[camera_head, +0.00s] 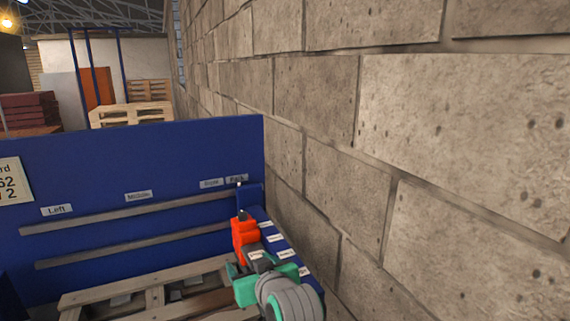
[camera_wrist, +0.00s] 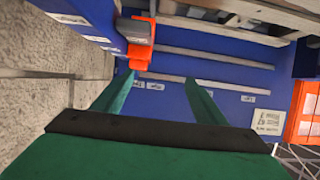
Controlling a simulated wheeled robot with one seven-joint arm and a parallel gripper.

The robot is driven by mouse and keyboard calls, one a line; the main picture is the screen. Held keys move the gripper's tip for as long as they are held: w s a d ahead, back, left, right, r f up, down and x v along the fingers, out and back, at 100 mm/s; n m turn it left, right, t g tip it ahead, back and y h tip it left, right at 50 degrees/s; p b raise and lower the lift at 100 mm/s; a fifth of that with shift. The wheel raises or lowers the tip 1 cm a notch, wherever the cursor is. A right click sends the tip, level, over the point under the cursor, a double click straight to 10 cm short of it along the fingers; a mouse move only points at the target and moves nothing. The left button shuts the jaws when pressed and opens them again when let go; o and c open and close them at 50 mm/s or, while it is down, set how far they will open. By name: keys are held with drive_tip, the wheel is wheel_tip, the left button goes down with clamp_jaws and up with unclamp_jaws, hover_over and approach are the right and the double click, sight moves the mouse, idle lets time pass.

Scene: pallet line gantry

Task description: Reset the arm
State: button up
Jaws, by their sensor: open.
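My gripper (camera_head: 268,270) is at the bottom right of the head view, low beside the stone wall. In the wrist view its two green fingers (camera_wrist: 160,78) are spread apart, with nothing seen held between them. An orange and grey device (camera_head: 244,236) shows just past the gripper, by a blue ledge (camera_head: 270,232) with white labels. It also shows in the wrist view (camera_wrist: 139,52), beyond the tip of the left-hand finger. I cannot tell how near the fingers are to it. The arm behind the gripper is partly cut off by the frame edge.
The stone wall (camera_head: 400,120) fills the right side, close to my arm. A blue panel (camera_head: 120,165) with labels and grey rails stands ahead. A wooden pallet (camera_head: 150,300) lies low before it. More pallets (camera_head: 130,113) are stacked behind.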

drive_tip(key=s+d+f+m+t+h, duration=0.1)
drive_tip(key=s+f+m, duration=0.1)
drive_tip(key=f, duration=0.6)
drive_tip(key=s+d+f+m, duration=0.1)
drive_tip(key=s+f, duration=0.2)
drive_tip(key=f, duration=0.6)
drive_tip(key=s+d+f+m+h, duration=0.2)
drive_tip(key=s+d+f+h, duration=0.1)
drive_tip(key=s+f, duration=0.8)
drive_tip(key=s+d+f+t+h, duration=0.1)
drive_tip(key=s+f, duration=0.1)
drive_tip(key=s, duration=0.6)
drive_tip(key=s+d+f+h, duration=0.1)
drive_tip(key=s+f, duration=0.1)
drive_tip(key=s, duration=0.7)
drive_tip(key=s+d+r+t, duration=0.1)
drive_tip(key=s+r, duration=0.3)
drive_tip(key=s, duration=0.9)
